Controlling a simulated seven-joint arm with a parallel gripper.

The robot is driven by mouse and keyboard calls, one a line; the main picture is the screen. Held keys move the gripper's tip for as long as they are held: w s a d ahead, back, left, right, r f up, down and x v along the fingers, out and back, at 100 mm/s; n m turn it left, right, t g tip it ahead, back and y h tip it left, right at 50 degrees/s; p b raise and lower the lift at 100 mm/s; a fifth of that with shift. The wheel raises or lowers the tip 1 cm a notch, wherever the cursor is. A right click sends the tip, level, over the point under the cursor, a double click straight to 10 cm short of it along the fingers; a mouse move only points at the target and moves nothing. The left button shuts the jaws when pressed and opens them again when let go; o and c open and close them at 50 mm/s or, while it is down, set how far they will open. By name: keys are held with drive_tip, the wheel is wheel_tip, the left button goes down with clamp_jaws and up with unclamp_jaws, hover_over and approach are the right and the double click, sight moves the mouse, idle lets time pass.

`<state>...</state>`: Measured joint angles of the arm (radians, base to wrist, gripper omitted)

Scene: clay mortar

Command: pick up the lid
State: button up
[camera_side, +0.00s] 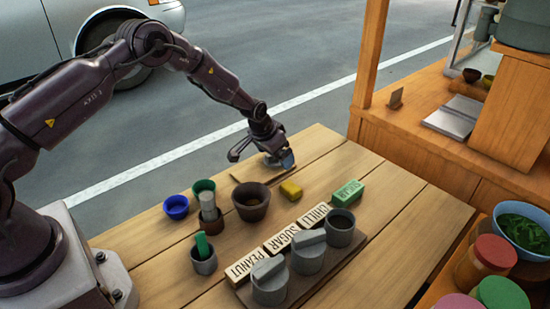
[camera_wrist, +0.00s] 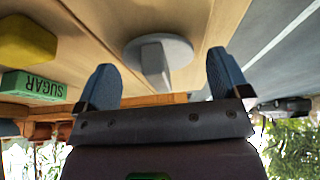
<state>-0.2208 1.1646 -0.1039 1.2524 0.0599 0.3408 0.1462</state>
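The lid (camera_wrist: 150,58), a grey disc with a raised bar handle, lies on the wooden table in the wrist view. My gripper (camera_wrist: 160,62) is open, with its two blue-padded fingers apart on either side of the lid's handle in that picture. Nothing shows held between them. In the side view my gripper (camera_side: 258,156) is low over the far edge of the table, and I cannot clearly tell the lid from the finger there. An open grey jar (camera_side: 340,228) stands at the end of the jar row by the CHILLI label.
Two lidded grey jars (camera_side: 308,252) stand in the same row beside wooden labels (camera_side: 281,239).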

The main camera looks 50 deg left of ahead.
drive_tip(key=c, duration=0.8)
drive_tip(key=shift+r, duration=0.1)
